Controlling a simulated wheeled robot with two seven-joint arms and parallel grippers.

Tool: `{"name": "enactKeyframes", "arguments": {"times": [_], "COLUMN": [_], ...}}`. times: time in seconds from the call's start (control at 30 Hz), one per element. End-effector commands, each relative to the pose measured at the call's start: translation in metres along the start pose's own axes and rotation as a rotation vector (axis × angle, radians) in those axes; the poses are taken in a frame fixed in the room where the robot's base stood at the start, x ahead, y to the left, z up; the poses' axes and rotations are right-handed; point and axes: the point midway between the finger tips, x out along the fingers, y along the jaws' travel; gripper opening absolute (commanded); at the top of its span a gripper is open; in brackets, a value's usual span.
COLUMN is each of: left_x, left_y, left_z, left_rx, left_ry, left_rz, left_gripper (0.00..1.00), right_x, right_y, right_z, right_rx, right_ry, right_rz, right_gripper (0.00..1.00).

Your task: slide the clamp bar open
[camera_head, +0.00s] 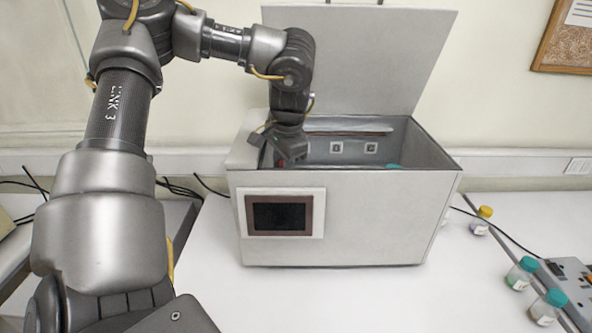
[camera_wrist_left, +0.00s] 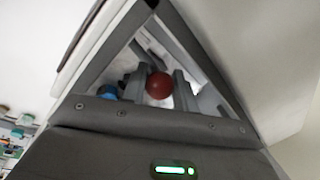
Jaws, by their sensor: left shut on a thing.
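The clamp bar's red ball knob (camera_wrist_left: 159,86) shows in the left wrist view between the two grey fingers of my left gripper (camera_wrist_left: 160,92). The fingers are shut on it. The bar itself is mostly hidden by my gripper and the box's front wall. My right gripper is in neither view.
The box's lid (camera_head: 365,60) stands raised at the back. A teal cap (camera_head: 393,166) shows inside the box. A small screen (camera_head: 282,214) is on its front. Capped jars (camera_head: 522,272) stand on the table at right. The table's front middle is clear.

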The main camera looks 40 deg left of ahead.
Motion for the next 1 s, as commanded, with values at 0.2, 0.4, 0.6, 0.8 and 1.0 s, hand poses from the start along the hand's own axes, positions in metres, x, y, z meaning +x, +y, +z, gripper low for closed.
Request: {"name": "enactKeyframes", "arguments": {"times": [0.2,0.4,0.6,0.8,1.0], "left_x": [-0.001,0.0,-0.001,-0.003,-0.028], "left_y": [0.001,0.002,0.002,0.001,0.002], "left_z": [0.008,0.007,0.006,0.005,0.004], "left_rx": [-0.006,-0.004,-0.003,-0.004,-0.005], "left_ry": [-0.005,-0.006,-0.004,-0.002,0.003], "left_rz": [0.008,0.008,0.007,0.005,0.002], "left_gripper": [0.0,0.38,0.48,0.48,0.48], "right_x": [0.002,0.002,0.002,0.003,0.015], "right_y": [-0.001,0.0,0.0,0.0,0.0], "right_z": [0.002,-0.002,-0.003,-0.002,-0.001], "right_rx": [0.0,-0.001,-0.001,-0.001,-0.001], "right_ry": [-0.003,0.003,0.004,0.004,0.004], "right_rz": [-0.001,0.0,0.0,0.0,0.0], "right_gripper": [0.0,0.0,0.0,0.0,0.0]}}
